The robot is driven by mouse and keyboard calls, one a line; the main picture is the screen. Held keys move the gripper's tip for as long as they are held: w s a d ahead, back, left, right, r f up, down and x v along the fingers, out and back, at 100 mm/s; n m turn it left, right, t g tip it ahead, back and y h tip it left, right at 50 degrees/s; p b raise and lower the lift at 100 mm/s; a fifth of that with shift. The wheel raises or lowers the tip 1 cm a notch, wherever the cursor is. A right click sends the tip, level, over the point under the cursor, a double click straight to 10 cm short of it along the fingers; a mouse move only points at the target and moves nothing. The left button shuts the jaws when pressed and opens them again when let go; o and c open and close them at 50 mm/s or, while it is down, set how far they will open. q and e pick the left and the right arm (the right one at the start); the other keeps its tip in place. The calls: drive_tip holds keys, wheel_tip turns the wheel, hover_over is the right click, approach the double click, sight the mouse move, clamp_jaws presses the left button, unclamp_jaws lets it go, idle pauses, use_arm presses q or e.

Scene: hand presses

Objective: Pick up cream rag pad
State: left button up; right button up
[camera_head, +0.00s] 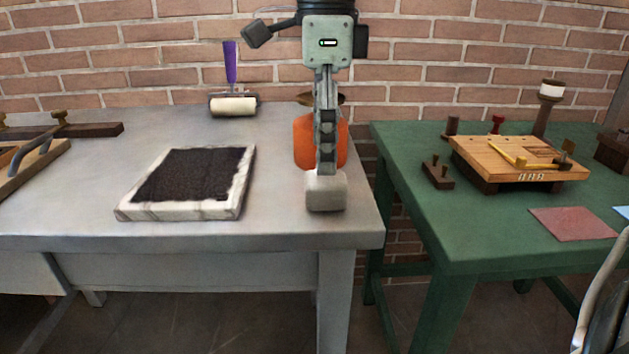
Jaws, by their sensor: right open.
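The cream rag pad (326,196) is a small pale block on the grey table, close to its front right corner. My right gripper (326,166) points down directly over it and is seen edge-on. It is open. The near finger reaches down to the top edge of the pad and covers part of it. I cannot tell whether the fingers touch the pad or stand around it. My left gripper is not in view.
An orange jar (304,142) stands just behind the gripper. A dark slab with a pale border (128,211) lies to the left, and a purple-handled roller (232,104) stands behind it. A green table (470,225) carries a wooden press (480,150). Bare grey tabletop separates slab and pad.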

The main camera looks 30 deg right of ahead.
sight(326, 183)
drive_tip(key=f, duration=0.6)
drive_tip(key=shift+s+d+f, duration=0.1)
drive_tip(key=shift+s+f, duration=0.05)
drive_tip(key=shift+s, duration=0.1)
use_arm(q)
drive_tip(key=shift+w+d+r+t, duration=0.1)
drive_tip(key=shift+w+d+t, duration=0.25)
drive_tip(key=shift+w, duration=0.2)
use_arm(e)
drive_tip(key=shift+c, duration=0.5)
drive_tip(key=c, duration=1.1)
wheel_tip(326, 183, up, 9)
drive_tip(key=shift+w+r+p, duration=0.1)
drive_tip(key=shift+p, duration=0.25)
use_arm(q)
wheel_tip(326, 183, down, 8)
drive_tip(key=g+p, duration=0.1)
drive_tip(key=p, duration=0.1)
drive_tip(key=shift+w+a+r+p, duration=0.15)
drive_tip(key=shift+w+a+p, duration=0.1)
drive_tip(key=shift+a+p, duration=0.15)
use_arm(e)
drive_tip(key=shift+r, duration=9.5)
